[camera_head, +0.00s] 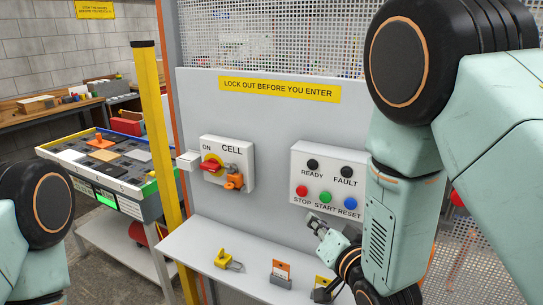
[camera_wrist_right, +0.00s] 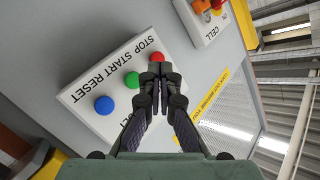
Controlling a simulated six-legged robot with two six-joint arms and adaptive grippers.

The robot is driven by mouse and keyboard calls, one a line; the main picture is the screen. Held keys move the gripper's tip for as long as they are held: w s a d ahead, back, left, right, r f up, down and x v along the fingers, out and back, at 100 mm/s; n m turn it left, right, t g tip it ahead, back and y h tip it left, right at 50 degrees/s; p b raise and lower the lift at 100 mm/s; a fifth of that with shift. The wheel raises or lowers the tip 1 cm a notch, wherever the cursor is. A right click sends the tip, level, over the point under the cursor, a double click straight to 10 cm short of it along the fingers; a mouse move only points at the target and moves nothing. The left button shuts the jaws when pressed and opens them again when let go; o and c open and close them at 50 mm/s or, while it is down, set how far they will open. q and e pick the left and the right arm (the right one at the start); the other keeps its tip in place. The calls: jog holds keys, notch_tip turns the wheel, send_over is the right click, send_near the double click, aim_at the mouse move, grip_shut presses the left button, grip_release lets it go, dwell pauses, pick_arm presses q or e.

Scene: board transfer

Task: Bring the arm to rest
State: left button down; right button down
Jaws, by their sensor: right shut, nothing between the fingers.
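My right gripper (camera_head: 319,228) is just below the control box in the head view, in front of the grey panel. In the right wrist view its two fingers (camera_wrist_right: 160,70) are together at the tips with nothing between them. The fingertips overlap the box near the red STOP button (camera_wrist_right: 157,57); I cannot tell whether they touch. The white control box (camera_head: 326,165) carries red STOP, green START (camera_head: 325,197) and blue RESET (camera_head: 350,203) buttons, with dark READY and FAULT lamps above. My left arm shows at the left edge; its gripper is out of view.
A CELL switch box (camera_head: 240,152) with a red handle and an orange padlock (camera_head: 234,181) is left of the control box. The shelf (camera_head: 205,238) below holds a yellow padlock (camera_head: 226,262) and tagged items (camera_head: 281,272). A yellow post (camera_head: 160,150) and a board cart (camera_head: 110,215) stand left.

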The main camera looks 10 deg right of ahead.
jog(key=s+d+f+n+g+h+b, duration=0.1)
jog(key=s+f+g+b, duration=0.4)
jog(key=s+f, duration=0.7)
jog(key=s+d+f+n+g+h+b, duration=0.1)
jog(key=s+d+f+g+b, duration=0.2)
jog(key=s+f+b, duration=0.6)
jog(key=s+d+f+n+g+h+b, duration=0.1)
jog(key=s+f+g+b, duration=0.6)
jog(key=s+f, duration=0.8)
notch_tip(320, 180, down, 12)
jog(key=shift+d+f+n+g, duration=0.1)
jog(key=shift+d+n+g, duration=0.45)
jog(key=shift+d, duration=0.35)
